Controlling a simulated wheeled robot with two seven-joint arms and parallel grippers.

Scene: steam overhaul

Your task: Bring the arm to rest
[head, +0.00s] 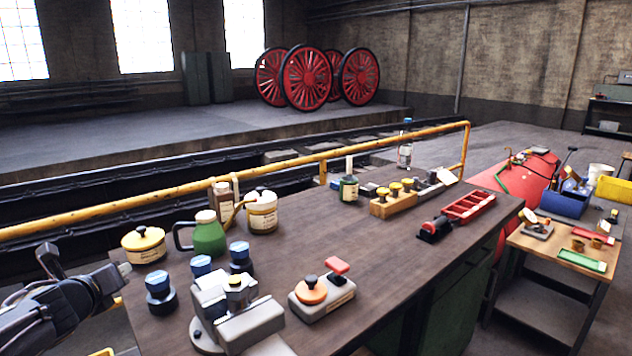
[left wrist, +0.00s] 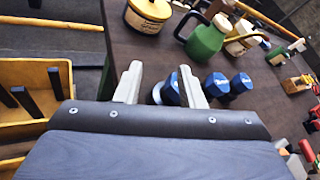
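My left gripper (head: 122,283) is at the left of the head view, beside the left edge of the dark workbench (head: 390,262). In the left wrist view my left gripper (left wrist: 160,80) has its two pale fingers apart, with nothing held between them. My right gripper is in neither view.
Near the gripper stand a yellow-lidded tin (head: 144,246), a green jug (head: 207,236), several blue-capped pieces (head: 159,284) and a grey metal fixture (head: 240,318). A yellow bin (left wrist: 20,75) lies left of the bench. A yellow rail (head: 290,166) runs behind.

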